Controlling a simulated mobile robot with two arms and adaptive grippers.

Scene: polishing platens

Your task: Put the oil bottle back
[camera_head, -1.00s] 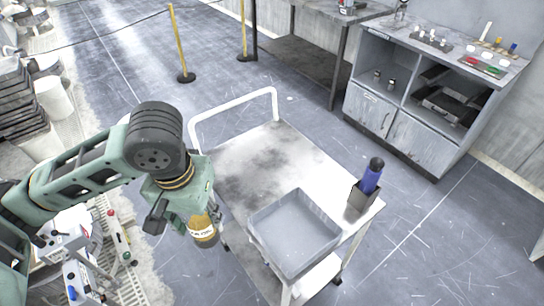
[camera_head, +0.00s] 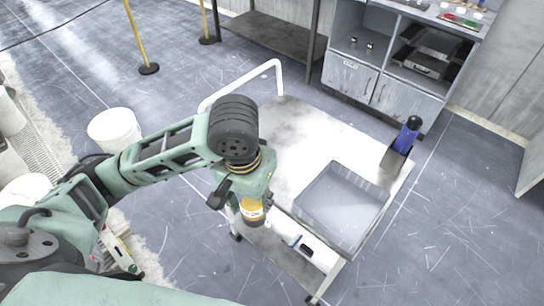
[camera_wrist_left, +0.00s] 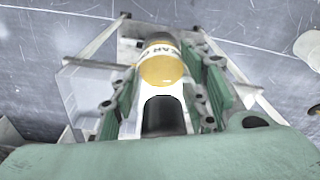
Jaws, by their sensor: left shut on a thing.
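The oil bottle (camera_head: 252,211) is amber with a pale label and hangs below my left gripper (camera_head: 246,196) in the head view. My left gripper is shut on it, and it also shows between the fingers in the left wrist view (camera_wrist_left: 160,68). The bottle is at the left edge of the cart (camera_head: 300,132), apart from the grey tray. Its upper part is hidden by the gripper in the head view. My right gripper is not in view.
A grey tray (camera_head: 318,214) sits on the cart's near part. A blue bottle (camera_head: 408,136) stands in a small holder (camera_head: 393,160) at the cart's right corner. The cart's top beyond the tray is clear. A white bucket (camera_head: 114,130) stands on the floor at left.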

